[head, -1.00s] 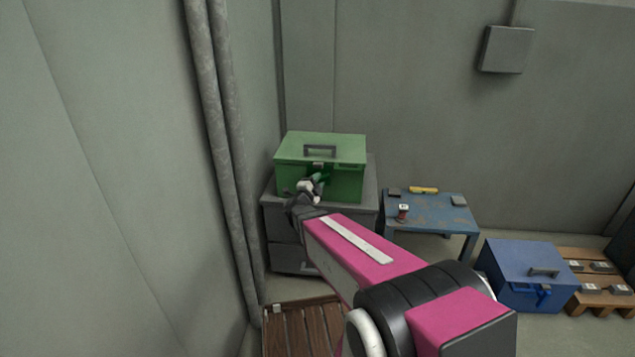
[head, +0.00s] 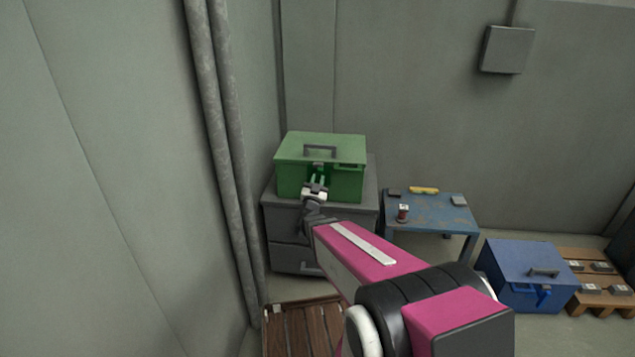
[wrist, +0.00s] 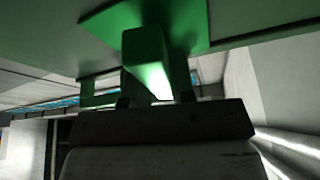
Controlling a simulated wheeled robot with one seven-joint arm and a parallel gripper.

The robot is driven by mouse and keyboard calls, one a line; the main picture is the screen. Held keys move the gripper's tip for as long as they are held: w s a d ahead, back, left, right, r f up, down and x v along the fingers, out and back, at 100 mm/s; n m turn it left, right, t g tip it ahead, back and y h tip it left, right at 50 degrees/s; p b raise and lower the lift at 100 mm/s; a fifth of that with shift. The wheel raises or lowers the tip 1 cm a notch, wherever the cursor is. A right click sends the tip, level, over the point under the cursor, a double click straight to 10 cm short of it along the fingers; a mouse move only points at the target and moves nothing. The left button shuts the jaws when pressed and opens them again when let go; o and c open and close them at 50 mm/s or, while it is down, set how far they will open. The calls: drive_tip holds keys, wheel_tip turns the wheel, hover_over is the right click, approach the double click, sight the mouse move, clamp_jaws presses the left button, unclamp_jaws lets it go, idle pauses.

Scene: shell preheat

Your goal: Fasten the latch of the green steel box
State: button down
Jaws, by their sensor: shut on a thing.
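The green steel box (head: 345,183) stands on a grey drawer cabinet with its lid down and a dark handle on top. Its green latch (head: 318,172) is at the front middle, partly hidden by my gripper (head: 315,184). In the wrist view, the green latch piece (wrist: 148,58) fills the upper middle, and my gripper (wrist: 153,98) is shut on it. The dark finger tips lie on both sides of it. How the latch's hook sits at the lid cannot be told.
The grey drawer cabinet (head: 283,222) stands against the wall. A blue table (head: 430,213) with small items is to its right. A blue box (head: 515,272) and a wooden pallet (head: 590,258) are farther right. A brown slatted surface (head: 300,325) lies in front. Pipes (head: 225,150) run down the left wall.

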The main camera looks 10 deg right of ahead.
drive_tip(key=shift+n+t+y, duration=0.4)
drive_tip(key=shift+n+y, duration=0.5)
drive_tip(key=shift+n, duration=1.1)
drive_tip(key=c, duration=1)
unclamp_jaws()
drive_tip(key=shift+o, duration=0.2)
drive_tip(key=shift+s, duration=0.15)
drive_tip(key=v, duration=1)
drive_tip(key=shift+s+f, duration=0.2)
drive_tip(key=shift+s, duration=0.05)
drive_tip(key=shift+w+a, duration=0.1)
